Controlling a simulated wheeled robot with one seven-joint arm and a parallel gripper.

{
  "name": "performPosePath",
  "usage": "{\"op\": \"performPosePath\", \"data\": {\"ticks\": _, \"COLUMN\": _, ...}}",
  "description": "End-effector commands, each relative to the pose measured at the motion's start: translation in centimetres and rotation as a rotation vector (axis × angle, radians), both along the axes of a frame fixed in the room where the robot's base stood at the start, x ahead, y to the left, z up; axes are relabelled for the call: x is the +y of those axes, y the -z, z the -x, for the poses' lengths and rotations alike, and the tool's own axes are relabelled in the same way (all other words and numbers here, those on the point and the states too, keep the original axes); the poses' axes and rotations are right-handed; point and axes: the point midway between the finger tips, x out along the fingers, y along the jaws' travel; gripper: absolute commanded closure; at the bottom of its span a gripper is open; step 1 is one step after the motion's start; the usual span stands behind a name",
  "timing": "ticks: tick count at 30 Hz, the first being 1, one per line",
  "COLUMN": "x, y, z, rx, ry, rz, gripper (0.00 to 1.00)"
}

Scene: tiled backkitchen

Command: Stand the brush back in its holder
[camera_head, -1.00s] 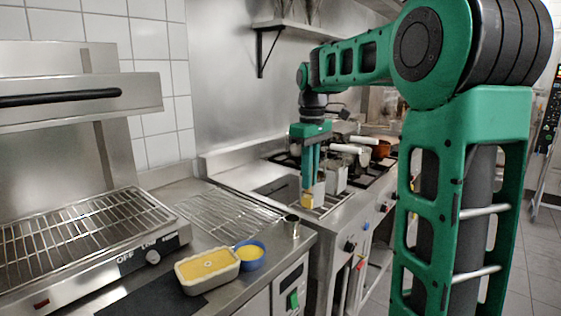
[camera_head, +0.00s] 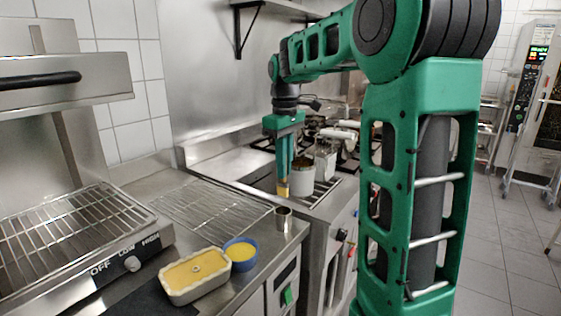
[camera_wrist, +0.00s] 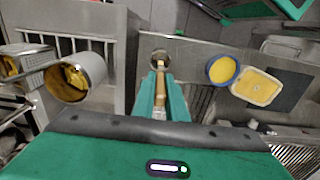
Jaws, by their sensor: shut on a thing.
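My gripper (camera_head: 284,178) is shut on the brush (camera_head: 283,190), and its fingers point down. The brush's yellowish lower end shows below the fingers; the rest is largely hidden by them. In the wrist view the brush (camera_wrist: 160,91) shows as a tan, wooden-looking piece between the green fingertips (camera_wrist: 161,85). A small metal cup (camera_head: 283,219), apparently the holder, stands on the counter's right corner. It is below the brush in the head view. In the wrist view the cup (camera_wrist: 159,56) lies just beyond the brush's tip. The brush appears to be outside the cup.
A cream dish (camera_head: 194,276) and a blue bowl (camera_head: 240,251), both with yellow contents, stand left of the cup. A wire rack (camera_head: 208,211) lies behind. A pale round pot (camera_head: 301,179) stands close right of my gripper. A grill (camera_head: 70,245) is at left.

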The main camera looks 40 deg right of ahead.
Motion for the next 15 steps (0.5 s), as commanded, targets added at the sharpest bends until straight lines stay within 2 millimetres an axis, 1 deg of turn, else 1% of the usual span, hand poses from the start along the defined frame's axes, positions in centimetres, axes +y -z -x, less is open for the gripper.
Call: {"op": "performPosePath", "data": {"ticks": 15, "x": 0.1, "y": 3.6, "z": 0.0, "rx": 0.001, "ry": -0.001, "rz": -0.001, "gripper": 1.0}}
